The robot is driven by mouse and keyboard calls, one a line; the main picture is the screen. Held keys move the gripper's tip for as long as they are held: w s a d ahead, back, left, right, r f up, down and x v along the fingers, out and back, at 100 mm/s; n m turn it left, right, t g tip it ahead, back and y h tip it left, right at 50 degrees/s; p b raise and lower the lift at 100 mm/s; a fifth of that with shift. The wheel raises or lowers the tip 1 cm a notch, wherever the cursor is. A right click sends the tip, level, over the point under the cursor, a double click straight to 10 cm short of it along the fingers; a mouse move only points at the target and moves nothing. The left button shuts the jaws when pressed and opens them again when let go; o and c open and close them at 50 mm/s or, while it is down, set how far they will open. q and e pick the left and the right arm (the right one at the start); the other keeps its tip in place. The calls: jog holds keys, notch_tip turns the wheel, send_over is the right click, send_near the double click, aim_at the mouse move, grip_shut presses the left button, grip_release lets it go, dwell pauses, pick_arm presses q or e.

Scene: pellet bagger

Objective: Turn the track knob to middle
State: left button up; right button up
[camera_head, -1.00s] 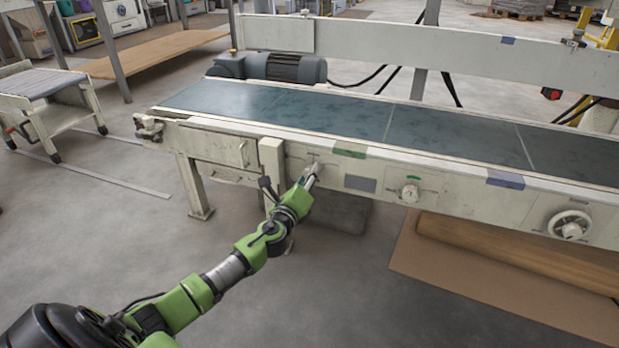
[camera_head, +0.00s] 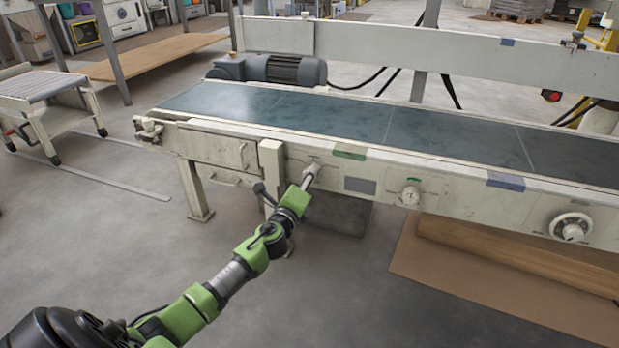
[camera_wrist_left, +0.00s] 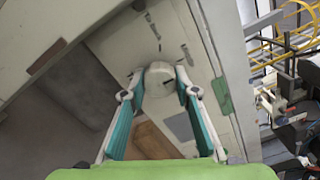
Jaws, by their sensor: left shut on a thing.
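A round whitish knob (camera_wrist_left: 160,73) sits on the conveyor's pale side panel, with short dark marks on the panel around it. A dark line shows on its lower edge. My left gripper (camera_wrist_left: 160,79) has its two teal-padded fingers on either side of the knob, shut on it. In the head view my left gripper (camera_head: 308,180) reaches this knob from the front left and mostly covers it. No readable label shows, so I cannot tell its exact setting. My right gripper is not in view.
A second knob (camera_head: 411,195) with a green mark above it and a handwheel (camera_head: 571,227) are farther right on the panel. The dark belt (camera_head: 350,115) is empty. A post (camera_head: 271,165) stands just left of my gripper. Brown sheet material (camera_head: 480,260) lies on the floor below.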

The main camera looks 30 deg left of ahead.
pick_arm(q)
jog(key=o, duration=1.1)
jog(key=shift+s, duration=0.15)
jog(key=v, duration=1.1)
jog(key=shift+s, duration=0.4)
